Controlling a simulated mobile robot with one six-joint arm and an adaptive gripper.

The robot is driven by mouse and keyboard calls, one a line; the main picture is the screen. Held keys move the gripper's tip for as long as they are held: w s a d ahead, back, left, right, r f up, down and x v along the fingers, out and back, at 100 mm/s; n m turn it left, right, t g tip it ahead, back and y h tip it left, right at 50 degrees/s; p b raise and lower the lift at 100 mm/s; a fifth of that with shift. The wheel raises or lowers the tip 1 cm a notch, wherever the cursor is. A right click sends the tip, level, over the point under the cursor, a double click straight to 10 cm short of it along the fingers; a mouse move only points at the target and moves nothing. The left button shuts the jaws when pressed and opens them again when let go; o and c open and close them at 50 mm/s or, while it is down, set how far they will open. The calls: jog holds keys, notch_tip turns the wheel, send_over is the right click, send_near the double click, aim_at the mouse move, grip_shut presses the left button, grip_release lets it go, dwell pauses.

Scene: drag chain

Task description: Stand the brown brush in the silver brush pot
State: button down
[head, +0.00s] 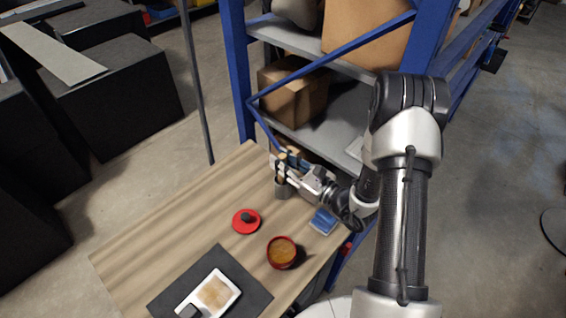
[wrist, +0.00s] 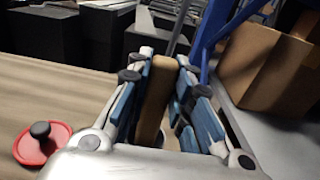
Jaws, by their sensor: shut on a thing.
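My gripper (head: 284,166) is at the far right part of the wooden table, shut on the brown brush. In the wrist view the brown brush (wrist: 155,98) stands between the blue-padded fingers of my gripper (wrist: 160,95), slightly tilted in the picture. The silver brush pot (head: 282,191) stands on the table directly below my gripper in the head view. The fingers hide much of the brush and the pot's top, so I cannot tell whether the brush's lower end is inside the pot.
A red dish with a black knob (head: 246,220), a red bowl of brown contents (head: 282,252) and a blue item (head: 323,221) are on the table. A white tray (head: 211,294) lies on a dark mat (head: 170,298). A blue-framed shelf (head: 235,70) with cardboard boxes stands close behind my gripper.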

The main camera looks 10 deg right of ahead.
jog(key=shift+s+r, duration=0.1)
jog(key=c, duration=1.4)
grip_release()
jog(key=shift+c, duration=0.2)
